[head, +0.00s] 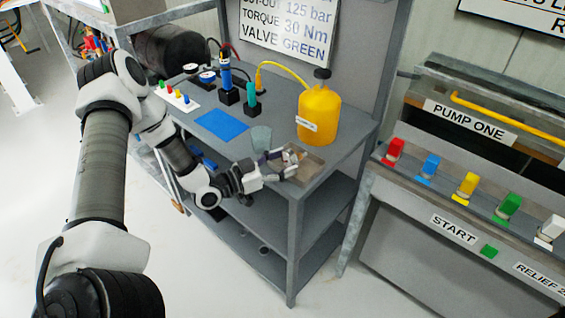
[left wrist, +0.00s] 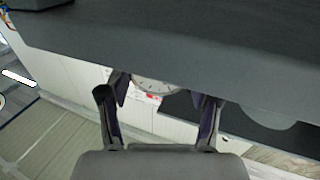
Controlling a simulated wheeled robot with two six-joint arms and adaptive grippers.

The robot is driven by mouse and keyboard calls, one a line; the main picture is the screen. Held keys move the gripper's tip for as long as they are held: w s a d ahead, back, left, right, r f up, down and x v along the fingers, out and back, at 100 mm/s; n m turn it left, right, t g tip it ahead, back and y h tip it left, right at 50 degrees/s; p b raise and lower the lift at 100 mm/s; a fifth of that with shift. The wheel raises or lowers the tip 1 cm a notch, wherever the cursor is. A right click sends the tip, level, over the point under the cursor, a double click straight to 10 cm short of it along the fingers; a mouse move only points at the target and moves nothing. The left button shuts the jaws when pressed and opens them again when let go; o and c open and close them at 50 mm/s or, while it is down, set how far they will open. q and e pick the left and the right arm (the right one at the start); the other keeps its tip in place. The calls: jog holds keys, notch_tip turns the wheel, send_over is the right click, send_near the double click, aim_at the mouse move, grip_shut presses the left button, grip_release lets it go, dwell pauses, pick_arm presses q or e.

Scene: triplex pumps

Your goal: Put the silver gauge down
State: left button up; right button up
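My left gripper (head: 290,163) is over the front right corner of the bench, at a shallow tray (head: 312,168). In the left wrist view its two fingers (left wrist: 162,92) stand apart, and their tips are partly hidden at a dark edge. A round gauge with a pale, ticked dial (left wrist: 155,86) shows between them, nearer the left-hand finger. Its upper part is hidden, and I cannot tell whether both fingers touch it. In the head view a small pale and orange thing shows at the fingers, too small to make out. My right gripper is out of view.
The bench also holds a clear cup (head: 261,138) close behind the gripper, a yellow bottle (head: 319,115), a blue mat (head: 221,125) and two dark-rimmed gauges (head: 207,76) at the back. A pump stand with coloured blocks (head: 467,186) is at the right.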

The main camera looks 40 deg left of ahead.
pick_arm(q)
jog(key=o, duration=0.4)
jog(key=shift+s+d+f, duration=0.1)
jog(key=shift+s+f, duration=0.05)
jog(key=shift+f, duration=0.25)
jog(key=shift+c, duration=0.2)
jog(key=shift+r+p, duration=0.3)
jog(key=shift+r, duration=0.05)
jog(key=shift+r+p, duration=0.5)
jog(key=p+v, duration=0.5)
jog(key=v, duration=0.6)
jog(key=shift+s+a+f, duration=0.15)
jog(key=shift+s+a, duration=0.1)
jog(key=shift+a, duration=0.15)
